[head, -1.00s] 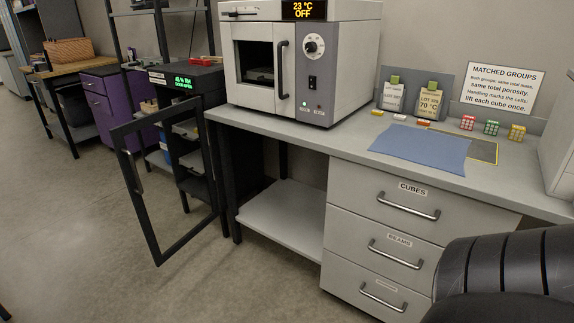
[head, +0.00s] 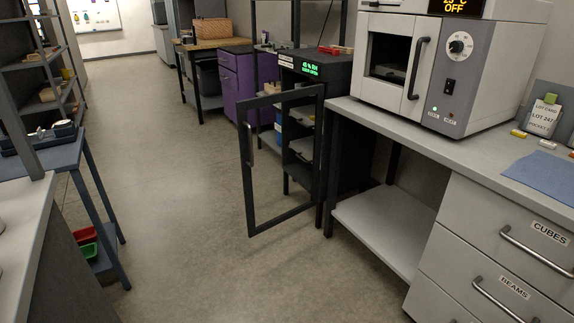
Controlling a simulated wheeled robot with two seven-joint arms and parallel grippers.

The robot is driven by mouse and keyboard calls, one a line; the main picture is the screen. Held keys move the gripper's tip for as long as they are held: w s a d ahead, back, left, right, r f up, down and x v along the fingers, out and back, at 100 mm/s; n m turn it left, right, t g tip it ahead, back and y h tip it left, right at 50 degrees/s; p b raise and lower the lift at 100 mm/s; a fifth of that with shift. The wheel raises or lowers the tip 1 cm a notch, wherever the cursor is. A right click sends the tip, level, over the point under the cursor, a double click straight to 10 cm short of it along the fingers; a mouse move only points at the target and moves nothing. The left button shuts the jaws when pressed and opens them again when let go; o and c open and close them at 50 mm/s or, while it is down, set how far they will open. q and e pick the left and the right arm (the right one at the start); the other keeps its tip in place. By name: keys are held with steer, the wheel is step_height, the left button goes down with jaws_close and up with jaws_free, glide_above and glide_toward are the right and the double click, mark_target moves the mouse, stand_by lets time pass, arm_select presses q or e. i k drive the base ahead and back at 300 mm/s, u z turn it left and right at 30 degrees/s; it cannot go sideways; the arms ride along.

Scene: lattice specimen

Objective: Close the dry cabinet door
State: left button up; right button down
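The dry cabinet (head: 345,130) is a black cabinet with dark shelves inside, left of the grey workbench. A green display (head: 308,70) on its top front is lit; its small text is hard to read now. Its door (head: 248,185), a black frame with a clear pane, stands open, swung out over the floor. A handle (head: 250,138) shows on the door's left upright. Neither of my grippers is in the head view.
The oven (head: 455,75) stands on the workbench (head: 400,135), above drawers (head: 500,240). A blue side table (head: 50,155) and grey counter (head: 25,220) stand at left. A purple cabinet (head: 238,80) is farther back. The floor (head: 180,200) between is clear.

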mark_target(244, 128)
steer(key=k, duration=0.45)
steer(key=z, duration=0.55)
steer(key=i, duration=1.05)
steer(key=u, duration=0.3)
steer(key=i, duration=1.55)
steer(key=u, duration=0.7)
